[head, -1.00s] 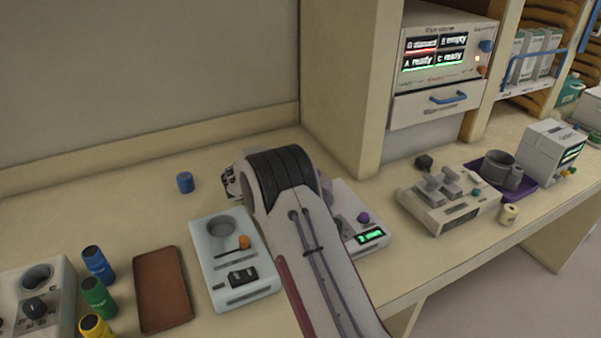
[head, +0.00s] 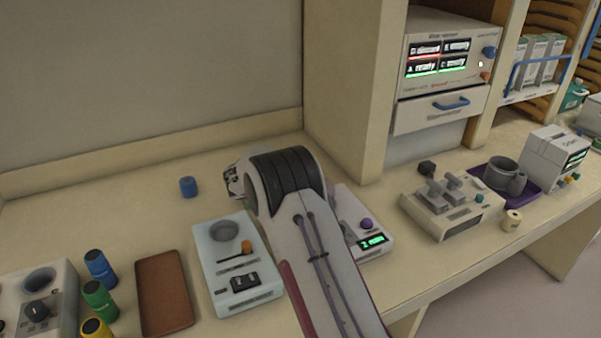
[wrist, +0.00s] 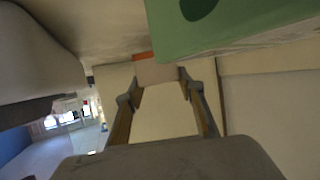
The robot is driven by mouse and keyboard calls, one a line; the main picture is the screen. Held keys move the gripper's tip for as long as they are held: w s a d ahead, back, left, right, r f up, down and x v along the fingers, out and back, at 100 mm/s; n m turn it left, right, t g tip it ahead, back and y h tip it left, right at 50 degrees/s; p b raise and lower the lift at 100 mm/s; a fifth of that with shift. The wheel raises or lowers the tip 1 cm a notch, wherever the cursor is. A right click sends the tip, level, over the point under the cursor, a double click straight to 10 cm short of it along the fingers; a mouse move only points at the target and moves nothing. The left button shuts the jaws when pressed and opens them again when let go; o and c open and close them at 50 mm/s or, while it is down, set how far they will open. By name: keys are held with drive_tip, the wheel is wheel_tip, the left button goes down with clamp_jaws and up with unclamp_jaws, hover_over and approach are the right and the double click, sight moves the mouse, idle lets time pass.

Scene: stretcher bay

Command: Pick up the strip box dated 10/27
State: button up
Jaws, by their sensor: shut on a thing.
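My gripper (wrist: 157,84) is in the wrist view, its two fingers closed on a pale, box-like thing (wrist: 156,73) with an orange edge. No date can be read on it, so I cannot tell whether it is the strip box dated 10/27. In the head view my arm hides the gripper and what it holds. Several upright white and green cartons (head: 540,62) stand on the right shelf behind a blue rail; their print is too small to read.
A large green surface (wrist: 235,30) is close above the gripper in the wrist view. On the counter are a brown tray (head: 163,292), a pale-blue device (head: 235,268), a blue cap (head: 188,186) and a grey device with levers (head: 452,205). A cabinet with displays (head: 443,65) stands behind.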

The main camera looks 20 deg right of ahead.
wheel_tip(320, 180, up, 8)
drive_tip(key=shift+r, duration=0.1)
idle(0.4)
